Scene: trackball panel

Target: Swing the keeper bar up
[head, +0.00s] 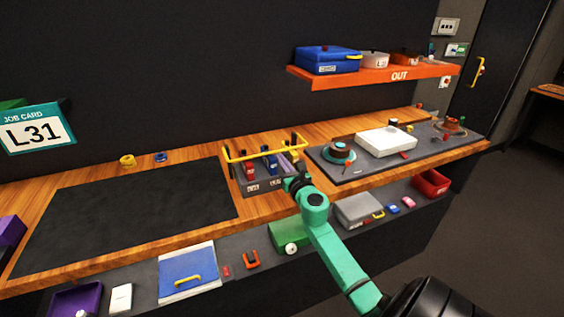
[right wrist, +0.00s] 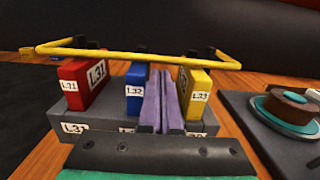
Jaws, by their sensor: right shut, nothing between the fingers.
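The yellow keeper bar (head: 268,153) is a U-shaped rod lying roughly level across the top of a grey rack (head: 263,186). In the right wrist view, its long side (right wrist: 120,51) crosses above red, blue and yellow blocks labelled L31, L32 and L33. My right gripper (head: 287,160) is at the rack's right half. Its lavender fingers (right wrist: 159,80) are shut together, with nothing between them. They point in between the blue block (right wrist: 136,93) and the yellow block (right wrist: 195,92), with the tips appearing below the bar. Contact with the bar cannot be told. My left gripper is not in view.
A dark mat (head: 120,215) lies clear on the left. An orange OUT shelf (head: 375,79) hangs above. A lower ledge holds small parts and bins.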

